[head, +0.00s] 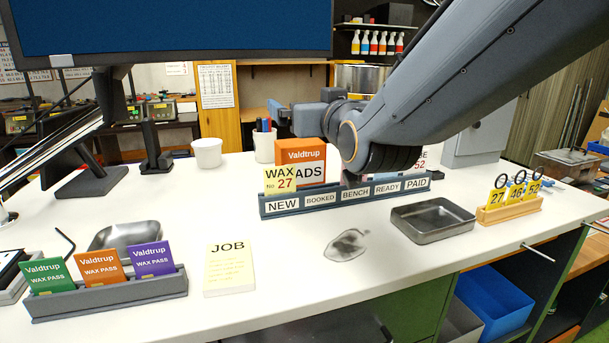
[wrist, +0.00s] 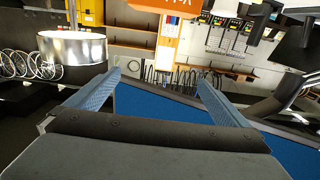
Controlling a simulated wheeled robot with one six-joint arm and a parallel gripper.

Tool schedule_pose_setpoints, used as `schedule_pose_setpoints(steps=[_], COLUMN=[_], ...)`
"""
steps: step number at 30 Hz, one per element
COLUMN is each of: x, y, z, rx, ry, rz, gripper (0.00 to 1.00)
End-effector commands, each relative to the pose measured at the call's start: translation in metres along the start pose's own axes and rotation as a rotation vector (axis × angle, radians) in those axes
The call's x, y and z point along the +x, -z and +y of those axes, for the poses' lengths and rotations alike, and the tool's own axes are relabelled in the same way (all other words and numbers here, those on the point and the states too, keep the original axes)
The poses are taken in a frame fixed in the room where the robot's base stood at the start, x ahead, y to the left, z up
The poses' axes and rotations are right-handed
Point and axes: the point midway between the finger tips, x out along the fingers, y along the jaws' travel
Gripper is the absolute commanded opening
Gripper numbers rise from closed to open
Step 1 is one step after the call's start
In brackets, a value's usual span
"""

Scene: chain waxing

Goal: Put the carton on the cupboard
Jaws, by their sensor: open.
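An orange and white carton (head: 301,151) marked "Valdtrup" and "ADS" stands upright on the white worktop, behind the labelled card rack. A yellow "WAX No 27" card (head: 280,180) covers its lower left. The grey cabinet (head: 478,138) at the back right, partly behind my arm, may be the cupboard; I cannot tell for sure. My gripper (head: 275,112) is above the carton's top and points left in the head view. In the wrist view my gripper (wrist: 158,78) is open, with nothing held between its fingers.
The card rack (head: 345,198) runs in front of the carton. A metal tray (head: 433,222), a wooden tag holder (head: 509,210) and a wax pass holder (head: 110,292) stand on the worktop. A white tub (head: 207,153), a pen cup (head: 264,147) and a monitor (head: 170,25) are behind.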

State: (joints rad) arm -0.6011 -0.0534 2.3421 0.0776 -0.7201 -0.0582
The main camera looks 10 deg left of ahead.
Motion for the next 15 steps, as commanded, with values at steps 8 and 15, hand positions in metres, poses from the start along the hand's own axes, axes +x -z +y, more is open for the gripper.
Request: schedule_pose_setpoints(steps=[8,15], x=[0.006,0.006], y=[-0.027,-0.063], z=[0.004,0.003], rx=[0.0,-0.002], ry=[0.0,0.0], rz=[-0.001,-0.007], gripper=[1.0,1.0])
